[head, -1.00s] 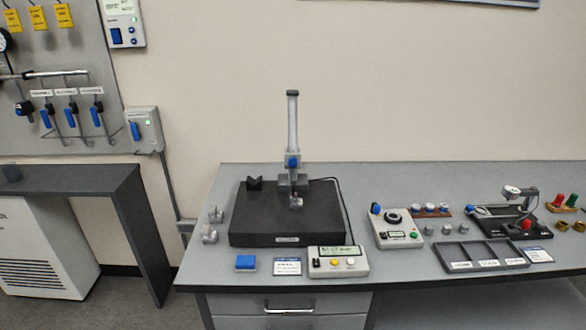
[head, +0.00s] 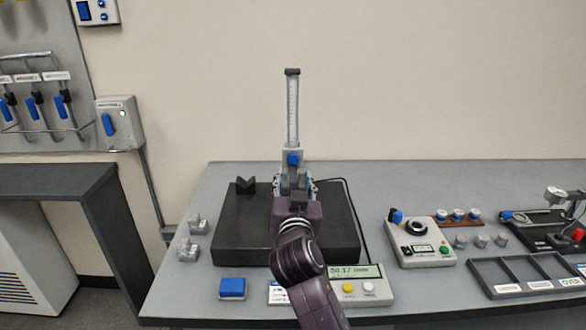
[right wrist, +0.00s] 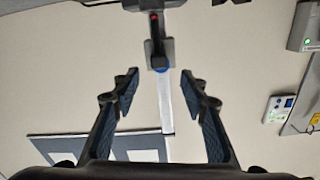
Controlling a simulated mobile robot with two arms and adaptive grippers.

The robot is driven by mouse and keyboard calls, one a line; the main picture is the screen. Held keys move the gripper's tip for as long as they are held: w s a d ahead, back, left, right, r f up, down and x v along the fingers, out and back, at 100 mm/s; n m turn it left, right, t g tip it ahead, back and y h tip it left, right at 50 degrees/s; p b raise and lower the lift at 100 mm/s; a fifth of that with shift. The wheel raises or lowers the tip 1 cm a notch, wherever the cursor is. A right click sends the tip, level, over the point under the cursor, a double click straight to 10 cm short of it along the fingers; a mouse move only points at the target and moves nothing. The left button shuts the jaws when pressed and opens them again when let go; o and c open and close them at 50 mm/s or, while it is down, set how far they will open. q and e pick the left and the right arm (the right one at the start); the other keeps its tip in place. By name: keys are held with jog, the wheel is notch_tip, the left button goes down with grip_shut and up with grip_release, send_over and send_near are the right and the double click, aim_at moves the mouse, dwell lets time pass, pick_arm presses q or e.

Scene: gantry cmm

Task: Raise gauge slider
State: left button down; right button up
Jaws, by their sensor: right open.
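The height gauge has an upright pale column (head: 292,110) with a scale. Its grey slider with a blue knob (head: 293,159) sits low on the column, and the slider also shows in the right wrist view (right wrist: 158,52). My right gripper (head: 293,186) is in front of the gauge, just below the blue knob in the head view, and hides the slider's lower part. In the right wrist view its two fingers (right wrist: 159,80) are apart, with the column between them in the picture and nothing held. I cannot tell whether they touch the slider. My left gripper is not in view.
The gauge stands on a black plate (head: 230,226) with a dark V-block (head: 245,186). A readout box (head: 350,287) stands in front, partly behind my right arm. A blue block (head: 232,288) and small metal blocks (head: 188,250) lie left. A dial unit (head: 418,240) stands right.

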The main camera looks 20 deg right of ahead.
aim_at(293, 160)
jog(key=shift+w+r, duration=0.15)
jog(key=x, duration=0.1)
jog(key=p+x, duration=0.1)
jog(key=x, duration=0.1)
jog(key=shift+r, duration=0.25)
jog(key=shift+x, duration=1.15)
jog(key=shift+w+f, duration=0.15)
jog(key=shift+w, duration=0.25)
jog(key=shift+w+d, duration=0.2)
jog(key=shift+w, duration=0.15)
jog(key=c, duration=0.4)
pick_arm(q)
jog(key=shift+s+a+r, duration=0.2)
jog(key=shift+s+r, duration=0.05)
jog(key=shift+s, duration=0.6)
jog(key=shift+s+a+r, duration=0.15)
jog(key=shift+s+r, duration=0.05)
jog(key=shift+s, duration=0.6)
pick_arm(e)
grip_shut()
